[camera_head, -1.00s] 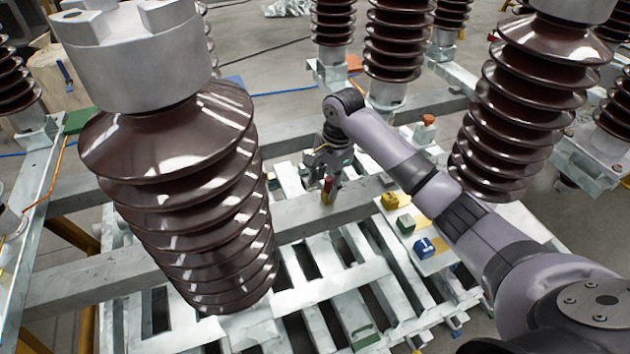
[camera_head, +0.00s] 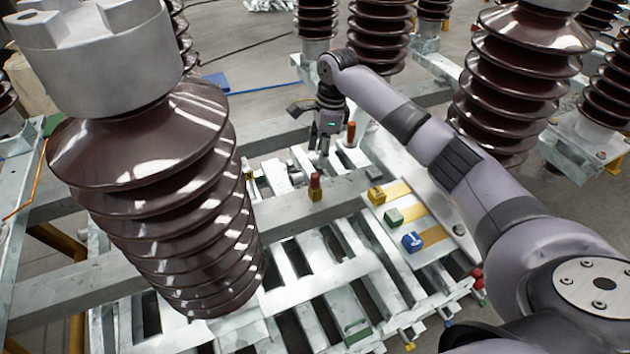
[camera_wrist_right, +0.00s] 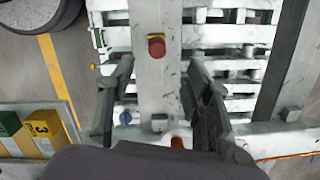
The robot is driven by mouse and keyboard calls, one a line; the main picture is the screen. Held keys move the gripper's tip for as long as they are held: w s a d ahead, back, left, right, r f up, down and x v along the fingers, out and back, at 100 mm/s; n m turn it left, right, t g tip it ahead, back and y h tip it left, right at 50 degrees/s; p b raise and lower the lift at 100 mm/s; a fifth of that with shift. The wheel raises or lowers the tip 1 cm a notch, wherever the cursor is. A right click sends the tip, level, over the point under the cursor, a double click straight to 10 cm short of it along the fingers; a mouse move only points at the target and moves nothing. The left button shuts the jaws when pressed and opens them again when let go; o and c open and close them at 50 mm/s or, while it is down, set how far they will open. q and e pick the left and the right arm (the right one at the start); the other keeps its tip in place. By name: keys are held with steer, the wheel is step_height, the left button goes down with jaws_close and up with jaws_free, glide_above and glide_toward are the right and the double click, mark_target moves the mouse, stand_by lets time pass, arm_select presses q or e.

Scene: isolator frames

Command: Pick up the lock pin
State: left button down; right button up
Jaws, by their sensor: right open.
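A small pin with a red top and a yellow-brown base (camera_head: 315,187) stands upright on the grey beam; I take it to be the lock pin. In the right wrist view its red top (camera_wrist_right: 156,46) shows on the pale beam, between and beyond the fingers. My right gripper (camera_head: 321,148) is open and empty, pointing down behind the pin and apart from it. Its two spread fingers (camera_wrist_right: 158,78) also show in the wrist view. A second red-orange cylinder (camera_head: 351,133) stands just right of the gripper. My left gripper is not in view.
A large brown ribbed insulator (camera_head: 165,205) stands close at left. More insulators (camera_head: 520,85) stand at right and behind. Yellow, green and blue blocks (camera_head: 413,242) sit on a pale plate right of the pin. Slatted metal framing (camera_head: 330,270) lies in front.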

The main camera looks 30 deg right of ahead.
mark_target(316, 175)
steer(key=f, duration=0.3)
steer(key=a+f, duration=0.1)
steer(key=f, duration=0.5)
steer(key=shift+a+f, duration=0.1)
steer(key=shift+a, duration=0.1)
jaws_close()
stand_by(0.3)
